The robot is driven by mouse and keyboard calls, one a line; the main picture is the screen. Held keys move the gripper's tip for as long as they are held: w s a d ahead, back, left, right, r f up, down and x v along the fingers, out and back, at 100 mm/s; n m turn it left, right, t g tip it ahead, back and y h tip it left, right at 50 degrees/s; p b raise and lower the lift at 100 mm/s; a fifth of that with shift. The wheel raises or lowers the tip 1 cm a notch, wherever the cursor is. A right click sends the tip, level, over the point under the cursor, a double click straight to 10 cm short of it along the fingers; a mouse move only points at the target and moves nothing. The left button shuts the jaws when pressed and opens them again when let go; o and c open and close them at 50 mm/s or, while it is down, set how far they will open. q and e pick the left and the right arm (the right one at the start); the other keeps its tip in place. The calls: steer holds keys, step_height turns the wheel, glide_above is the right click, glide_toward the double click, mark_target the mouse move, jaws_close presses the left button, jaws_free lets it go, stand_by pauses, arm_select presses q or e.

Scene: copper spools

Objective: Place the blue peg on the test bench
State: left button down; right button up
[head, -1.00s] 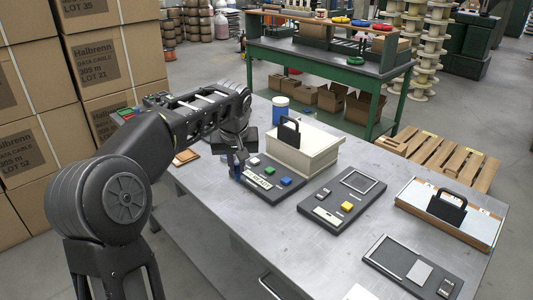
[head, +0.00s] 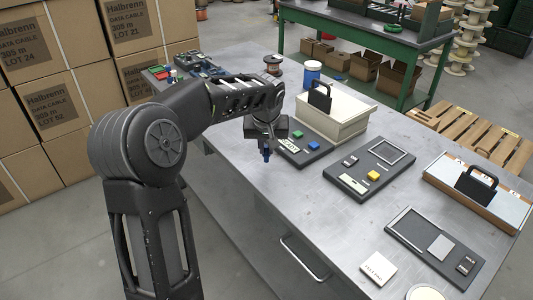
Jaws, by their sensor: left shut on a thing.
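My left gripper (head: 267,146) points down over the left edge of a dark board (head: 320,155) on the grey metal table (head: 250,190). It is shut on a small blue peg (head: 267,156), whose lower end shows beneath the fingers. Most of the peg is hidden by the gripper, and I cannot tell whether it touches anything. The dark board carries a green block (head: 298,134), a blue block (head: 314,145) and a pale lettered card (head: 290,145). My right gripper is out of view.
A cream box with a black handle (head: 335,122) stands just behind the board. Right of it lie another dark board with a yellow block (head: 374,175), a handled case (head: 470,200) and a framed panel (head: 430,245). A blue can (head: 312,74) and a green bench (head: 370,45) are farther back.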

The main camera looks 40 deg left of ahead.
mark_target(266, 155)
arm_select(q)
steer(key=shift+f, duration=1.35)
steer(key=shift+f, duration=0.1)
steer(key=shift+f, duration=0.15)
steer(key=c, duration=1.4)
jaws_free()
steer(key=shift+c, duration=0.2)
steer(key=shift+r, duration=0.2)
steer(key=shift+r, duration=0.2)
steer(key=v, duration=1.1)
steer(key=shift+s+r, duration=0.2)
steer(key=shift+r, duration=0.1)
steer(key=shift+d, duration=0.1)
